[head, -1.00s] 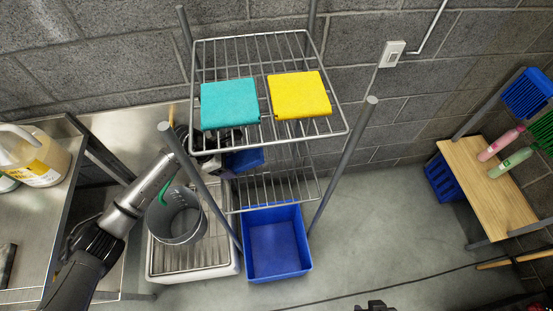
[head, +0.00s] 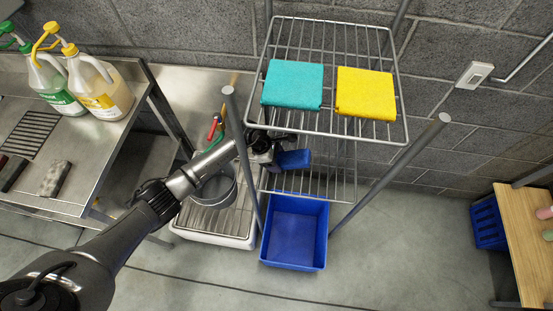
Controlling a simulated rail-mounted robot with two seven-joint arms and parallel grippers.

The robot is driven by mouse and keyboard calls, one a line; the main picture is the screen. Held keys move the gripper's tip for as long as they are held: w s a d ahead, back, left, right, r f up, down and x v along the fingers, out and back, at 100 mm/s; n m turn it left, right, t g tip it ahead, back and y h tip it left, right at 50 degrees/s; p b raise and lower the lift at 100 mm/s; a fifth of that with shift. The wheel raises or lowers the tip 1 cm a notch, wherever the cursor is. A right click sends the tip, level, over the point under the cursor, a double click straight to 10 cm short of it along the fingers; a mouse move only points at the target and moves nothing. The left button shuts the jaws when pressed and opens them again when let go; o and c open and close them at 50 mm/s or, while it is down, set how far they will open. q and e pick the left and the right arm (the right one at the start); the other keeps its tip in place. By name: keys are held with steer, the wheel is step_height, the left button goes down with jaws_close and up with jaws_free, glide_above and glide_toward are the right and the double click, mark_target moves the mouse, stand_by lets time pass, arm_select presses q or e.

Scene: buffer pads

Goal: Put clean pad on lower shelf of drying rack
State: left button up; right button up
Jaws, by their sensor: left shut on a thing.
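The drying rack has a wire upper shelf (head: 330,40) and a wire lower shelf (head: 335,185). A blue pad (head: 294,159) is between the two shelves, above the left part of the lower one. My left gripper (head: 274,155) is shut on the blue pad and reaches in from the rack's left side, past the front left post. The upper shelf partly hides the gripper's far side. A teal pad (head: 293,83) and a yellow pad (head: 366,92) lie side by side on the upper shelf. My right gripper is not in view.
A blue bin (head: 295,235) stands on the floor below the rack. A metal bucket (head: 212,188) is in a floor basin (head: 235,225) to its left. A steel table (head: 95,150) with jugs (head: 103,88) is at left, a wooden bench (head: 525,235) at right.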

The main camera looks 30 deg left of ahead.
arm_select(q)
steer(key=shift+f, duration=0.25)
steer(key=o, duration=0.9)
steer(key=shift+o, duration=0.2)
steer(key=shift+r, duration=0.2)
steer(key=v, duration=1.1)
steer(key=shift+a+r+p, duration=0.25)
steer(key=shift+r+p, duration=0.05)
steer(key=shift+r, duration=0.05)
